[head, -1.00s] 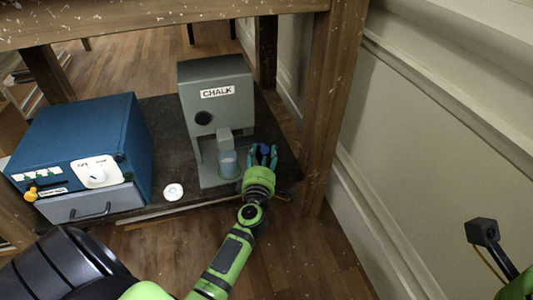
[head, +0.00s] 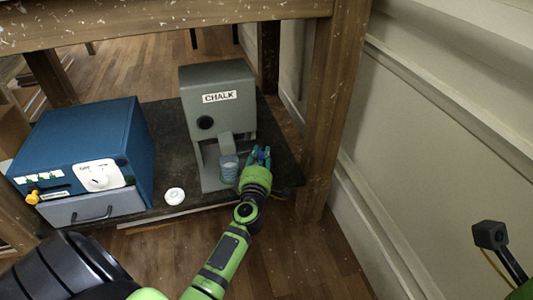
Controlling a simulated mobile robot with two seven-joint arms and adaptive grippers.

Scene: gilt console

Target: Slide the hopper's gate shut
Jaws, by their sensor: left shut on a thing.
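My left gripper (head: 260,154) comes from the front, just right of the cup and spout. Its fingers are shut on a small blue piece, seemingly the gate's handle, which they mostly cover. How far the gate is across cannot be made out. My right gripper is not in view.
A blue box (head: 80,135) with a white dial and a grey drawer sits at the left. A small white round object (head: 174,196) lies on the dark shelf (head: 160,125) before the hopper. A wooden leg (head: 330,110) stands close right of my left gripper.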

